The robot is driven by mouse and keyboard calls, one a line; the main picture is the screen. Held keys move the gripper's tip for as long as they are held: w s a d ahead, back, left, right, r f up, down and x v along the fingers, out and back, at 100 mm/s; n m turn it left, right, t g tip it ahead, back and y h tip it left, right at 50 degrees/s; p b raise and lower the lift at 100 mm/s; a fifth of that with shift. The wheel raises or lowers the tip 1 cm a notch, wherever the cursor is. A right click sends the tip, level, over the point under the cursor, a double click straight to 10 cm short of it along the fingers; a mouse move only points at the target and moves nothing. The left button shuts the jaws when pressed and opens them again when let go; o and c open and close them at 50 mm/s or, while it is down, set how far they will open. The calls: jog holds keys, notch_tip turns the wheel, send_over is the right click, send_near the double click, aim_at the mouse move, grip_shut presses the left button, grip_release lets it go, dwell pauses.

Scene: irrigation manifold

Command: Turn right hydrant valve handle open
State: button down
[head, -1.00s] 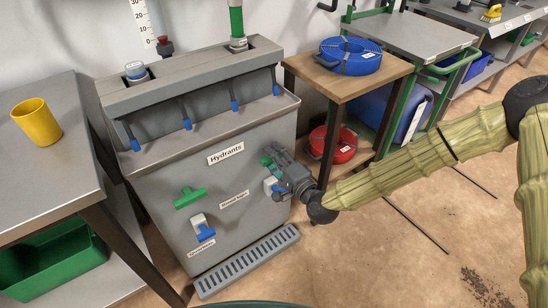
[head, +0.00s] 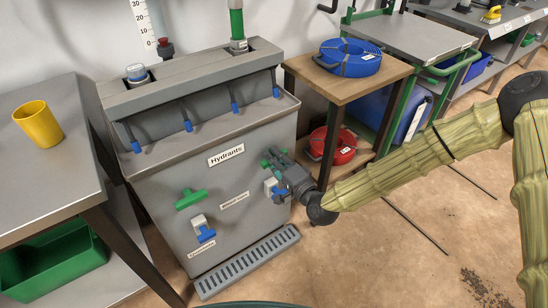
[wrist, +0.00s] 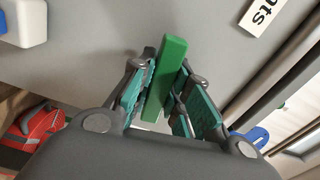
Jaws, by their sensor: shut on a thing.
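The right hydrant valve handle (wrist: 172,62) is a green bar on the front of the grey hydrant cabinet (head: 165,225). In the wrist view it stands tilted between the teal pads of my gripper (wrist: 164,92), which is shut on it. In the head view my gripper (head: 275,165) is at the right side of the cabinet front and mostly hides this handle. The left green handle (head: 191,199) lies near level on the same front. A white outlet with a blue tip (head: 203,230) sits below it, and another blue-tipped outlet (head: 271,187) sits beside my gripper.
A wooden stand (head: 322,92) with a blue hose coil (head: 350,57) and a red coil (head: 337,145) is just right of the cabinet. A metal table (head: 62,165) with a yellow cup (head: 38,123) is at left. A floor grate (head: 247,262) lies in front. The floor at right is mostly open.

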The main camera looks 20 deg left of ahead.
jog(key=n+p, duration=0.1)
jog(key=n, duration=0.3)
jog(key=n+p, duration=0.1)
jog(key=n, duration=0.4)
jog(key=n+p, duration=0.1)
jog(key=n, duration=0.3)
jog(key=shift+n, duration=0.3)
jog(key=shift+n+p, duration=0.4)
jog(key=shift+n, duration=1.2)
jog(key=c, duration=1.3)
grip_release()
jog(key=shift+c, duration=0.2)
jog(key=shift+d, duration=0.1)
